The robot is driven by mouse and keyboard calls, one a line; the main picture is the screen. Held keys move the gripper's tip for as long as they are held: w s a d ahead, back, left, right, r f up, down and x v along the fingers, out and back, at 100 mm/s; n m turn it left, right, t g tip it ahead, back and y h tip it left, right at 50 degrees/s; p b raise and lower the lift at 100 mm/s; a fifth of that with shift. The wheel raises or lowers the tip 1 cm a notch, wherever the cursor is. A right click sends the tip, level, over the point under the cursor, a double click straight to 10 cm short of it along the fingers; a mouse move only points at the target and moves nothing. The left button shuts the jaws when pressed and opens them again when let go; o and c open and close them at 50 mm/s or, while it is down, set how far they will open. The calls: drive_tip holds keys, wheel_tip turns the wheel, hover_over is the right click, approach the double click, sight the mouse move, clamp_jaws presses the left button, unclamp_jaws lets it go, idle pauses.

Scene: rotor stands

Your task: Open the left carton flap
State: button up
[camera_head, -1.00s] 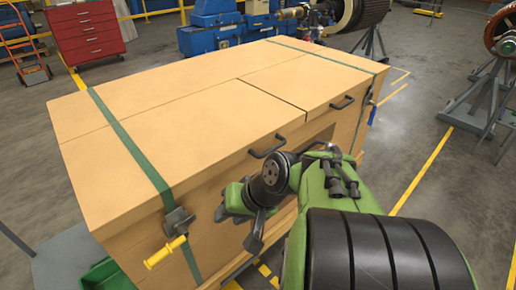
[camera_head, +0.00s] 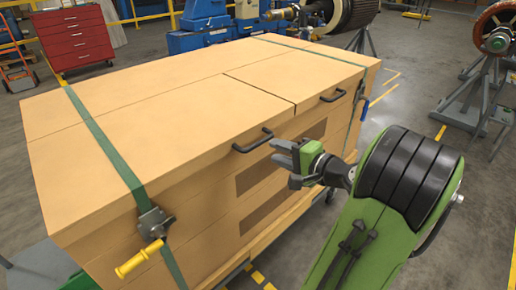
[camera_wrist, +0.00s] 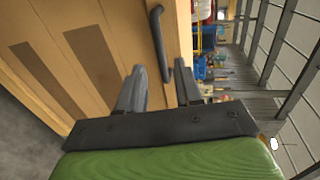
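The big tan carton (camera_head: 130,90) stands closed, its flaps lying flat. The left flap (camera_head: 200,125) has a dark bar handle (camera_head: 252,141) at its front edge; a bar handle also shows in the wrist view (camera_wrist: 159,45). My gripper (camera_head: 280,152) is open and empty, just right of the left handle in the head view. In the wrist view my gripper's two fingers (camera_wrist: 160,72) are spread, with the handle's near end between them in the picture. I cannot tell whether they touch it.
The right flap (camera_head: 290,80) has its own handle (camera_head: 333,95). A green strap (camera_head: 105,145) with a yellow-handled buckle (camera_head: 140,258) crosses the left end; another strap crosses the right end. A rotor stand (camera_head: 480,85) is at the right.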

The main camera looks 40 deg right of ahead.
sight(259, 145)
drive_tip(key=x, duration=0.8)
drive_tip(key=shift+w+b, duration=0.1)
drive_tip(key=shift+b, duration=0.25)
clamp_jaws()
